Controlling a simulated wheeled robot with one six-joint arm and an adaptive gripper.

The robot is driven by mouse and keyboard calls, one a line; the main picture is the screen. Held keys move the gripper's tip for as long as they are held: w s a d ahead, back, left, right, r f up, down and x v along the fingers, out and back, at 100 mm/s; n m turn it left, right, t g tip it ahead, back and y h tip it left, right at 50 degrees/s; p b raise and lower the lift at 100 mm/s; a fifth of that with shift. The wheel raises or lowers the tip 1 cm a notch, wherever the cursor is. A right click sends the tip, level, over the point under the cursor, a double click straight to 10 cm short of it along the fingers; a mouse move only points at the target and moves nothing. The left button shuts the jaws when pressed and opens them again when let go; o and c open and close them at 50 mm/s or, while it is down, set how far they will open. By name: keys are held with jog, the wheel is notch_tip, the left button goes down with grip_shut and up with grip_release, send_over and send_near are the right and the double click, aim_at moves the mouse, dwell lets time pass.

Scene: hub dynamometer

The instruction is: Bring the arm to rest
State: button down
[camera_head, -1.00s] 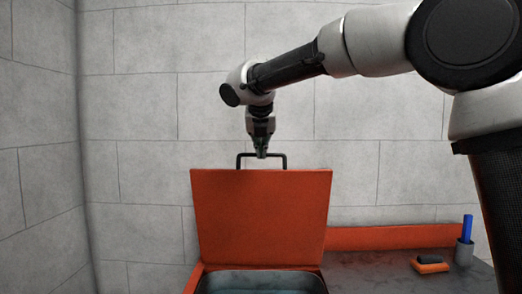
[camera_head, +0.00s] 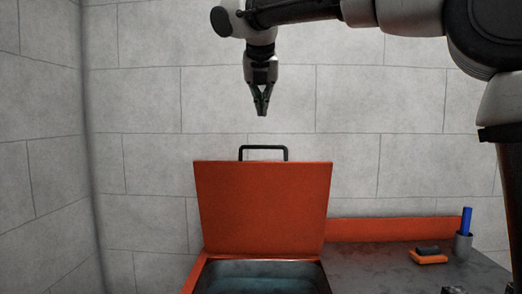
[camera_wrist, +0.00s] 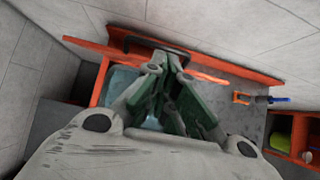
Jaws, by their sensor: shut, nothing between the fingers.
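My gripper (camera_head: 262,112) hangs pointing down in the head view, with its fingertips together and nothing between them. It is above the black handle (camera_head: 264,149) of a raised orange lid (camera_head: 264,208), with a clear gap between them. The lid stands open at the back of a basin (camera_head: 262,277) with an orange rim and a bluish inside. In the wrist view my gripper (camera_wrist: 172,62) fills the middle and hides part of the basin and lid. My arm reaches in from the upper right of the head view.
To the right of the basin is a dark worktop (camera_head: 375,270) with an orange back ledge (camera_head: 375,229). A grey block wall stands behind; the air around my gripper is free.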

notch_tip(320, 180, down, 8)
jog(key=s+a+m+g, duration=0.1)
jog(key=s+m+g, duration=0.1)
jog(key=m, duration=0.8)
jog(key=s+d+f+m+g, duration=0.1)
jog(key=s+d+f+m, duration=0.3)
jog(key=d+f+m, duration=0.35)
jog(key=s+d+f+m, duration=0.4)
jog(key=s+d+m, duration=0.2)
jog(key=d, duration=0.3)
jog(key=s+d+f+m, duration=0.5)
jog(key=s+d+m, duration=0.1)
jog(key=s+d, duration=0.3)
jog(key=s+d+f+m, duration=0.4)
jog(key=s+d+m, duration=0.2)
jog(key=d, duration=0.5)
jog(key=shift+s+f+g, duration=0.3)
jog(key=shift+s, duration=0.75)
